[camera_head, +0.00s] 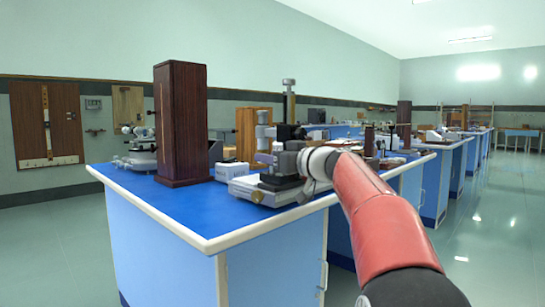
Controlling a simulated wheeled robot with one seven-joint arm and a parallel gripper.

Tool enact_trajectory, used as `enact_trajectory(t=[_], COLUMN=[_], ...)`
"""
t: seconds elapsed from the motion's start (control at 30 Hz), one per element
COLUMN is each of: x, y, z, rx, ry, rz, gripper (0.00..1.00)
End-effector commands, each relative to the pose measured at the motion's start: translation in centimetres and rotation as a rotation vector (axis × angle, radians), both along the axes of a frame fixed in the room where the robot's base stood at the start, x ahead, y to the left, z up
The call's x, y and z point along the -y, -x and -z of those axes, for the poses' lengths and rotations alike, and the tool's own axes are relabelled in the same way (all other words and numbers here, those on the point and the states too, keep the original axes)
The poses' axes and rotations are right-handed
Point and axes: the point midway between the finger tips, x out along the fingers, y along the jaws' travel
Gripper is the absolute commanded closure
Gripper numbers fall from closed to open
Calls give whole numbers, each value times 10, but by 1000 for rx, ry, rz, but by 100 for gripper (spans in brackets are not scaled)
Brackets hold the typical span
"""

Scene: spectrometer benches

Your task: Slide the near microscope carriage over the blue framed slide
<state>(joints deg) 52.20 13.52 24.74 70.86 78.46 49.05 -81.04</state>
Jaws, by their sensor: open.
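A grey and black microscope on a pale flat base (250,192) stands near the right edge of the blue-topped bench. Its upright column (263,131) rises behind my gripper. My gripper (277,163), at the end of my red and white arm, is open at the carriage, level with its lower part. The fingertips blend with the dark metal there, so I cannot tell whether they touch it. I cannot make out the blue framed slide in this view.
A tall dark wooden box (181,125) stands left of the microscope. Another microscope (141,150) is at the far left of the bench. A small white box (232,171) sits behind the near base. The bench's front blue top (190,215) is clear. More benches recede right.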

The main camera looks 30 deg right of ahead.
Motion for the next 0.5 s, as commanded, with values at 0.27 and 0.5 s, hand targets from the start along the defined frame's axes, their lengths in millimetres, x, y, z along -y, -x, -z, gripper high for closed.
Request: enact_trajectory(t=[0.27,0.5], x=[0,0], y=[0,0], z=[0,0], rx=[-1,-1], ry=[0,0], rz=[0,0], gripper=[77,100])
